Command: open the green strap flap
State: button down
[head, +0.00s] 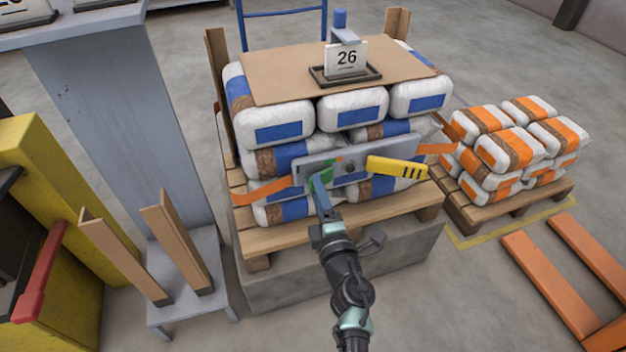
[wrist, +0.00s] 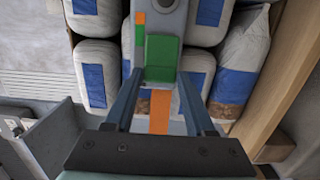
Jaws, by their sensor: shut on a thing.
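The green strap flap (head: 322,179) sits on the left part of a grey buckle plate (head: 300,165) at the front of the stacked bags. In the wrist view the flap (wrist: 162,52) is a green block between my blue fingers. My gripper (head: 318,187) reaches up to it from below and is shut on the flap (wrist: 162,74). An orange strap (head: 262,191) runs into the plate. A yellow handle with black stripes (head: 398,168) lies across the plate's right part. The fingertips partly cover the flap in the head view.
The bags stand on a wooden pallet (head: 350,222) over a grey block, with cardboard and a "26" sign (head: 346,58) on top. Another pallet (head: 510,203) with orange-marked bags is at right.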

jog(key=d+n+g+y+b, duration=0.1)
jog(key=n+g+y+b, duration=0.1)
jog(key=b, duration=0.3)
jog(key=d+n+g+y+b, duration=0.2)
jog(key=n+g+y+b, duration=0.1)
jog(key=n+y+b, duration=0.1)
jog(key=d+n+g+y+b, duration=0.2)
jog(key=n+g+y+b, duration=0.1)
jog(key=y+b, duration=0.2)
jog(key=shift+s+d+f+b, duration=0.1)
jog(key=shift+d+f+b, duration=0.15)
jog(key=shift+b, duration=0.75)
jog(key=shift+r+n+g+y+b, duration=0.3)
jog(key=shift+g+y+b, duration=0.1)
jog(key=shift+b, duration=0.4)
jog(key=shift+c, duration=1.2)
grip_release()
jog(key=shift+d, duration=0.1)
